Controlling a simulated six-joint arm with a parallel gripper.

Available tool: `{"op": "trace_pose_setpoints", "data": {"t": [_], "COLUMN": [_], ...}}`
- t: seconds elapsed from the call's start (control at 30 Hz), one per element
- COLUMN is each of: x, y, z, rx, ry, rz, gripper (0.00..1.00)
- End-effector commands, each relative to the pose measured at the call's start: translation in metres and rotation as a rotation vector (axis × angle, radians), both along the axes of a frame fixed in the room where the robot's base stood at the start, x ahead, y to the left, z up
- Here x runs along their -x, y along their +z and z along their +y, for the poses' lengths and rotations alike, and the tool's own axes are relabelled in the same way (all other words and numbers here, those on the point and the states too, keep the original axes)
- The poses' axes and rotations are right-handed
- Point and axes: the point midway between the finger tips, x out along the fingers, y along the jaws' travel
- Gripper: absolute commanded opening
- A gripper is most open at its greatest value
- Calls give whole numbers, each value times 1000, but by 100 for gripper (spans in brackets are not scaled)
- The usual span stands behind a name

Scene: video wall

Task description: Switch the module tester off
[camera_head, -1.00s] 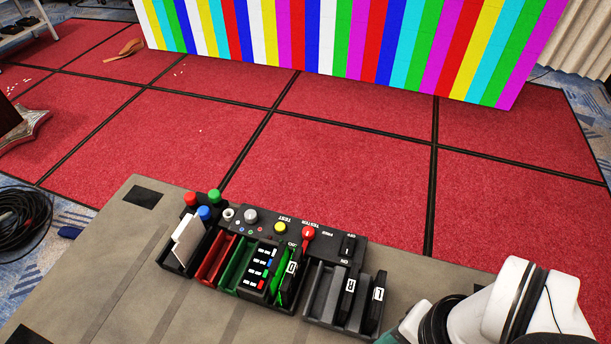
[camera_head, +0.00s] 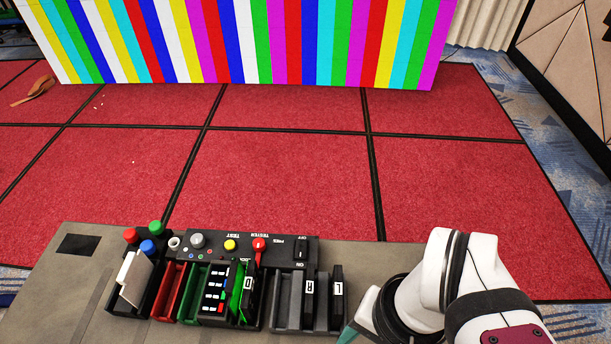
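The module tester (camera_head: 216,255) is a black panel at the bottom middle of the head view. Its lettering, including TESTER, OFF and ON, reads upside down. A black switch (camera_head: 301,250) sits at its right end between OFF and ON; I cannot tell which way it is set. The panel also bears a red knob (camera_head: 259,245), a yellow button (camera_head: 230,245) and a grey knob (camera_head: 197,240). My white arm comes in at the lower right, beside the panel. My gripper's fingertips are outside the picture.
In front of the panel stand red and green slots (camera_head: 168,290), a holder with a green-lit module and dark modules marked R and L (camera_head: 337,290). A holder with white cards (camera_head: 133,278) stands at left. A striped video wall (camera_head: 250,40) stands beyond the red floor.

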Motion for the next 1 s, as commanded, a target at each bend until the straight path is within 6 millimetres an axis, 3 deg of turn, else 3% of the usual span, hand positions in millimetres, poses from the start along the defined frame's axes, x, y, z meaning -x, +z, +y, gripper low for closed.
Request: {"op": "trace_pose_setpoints", "data": {"t": [0.17, 0.43, 1.0], "x": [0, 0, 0], "y": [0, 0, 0], "z": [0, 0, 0], "rx": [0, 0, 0], "ry": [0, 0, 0], "rz": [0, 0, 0], "gripper": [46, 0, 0]}}
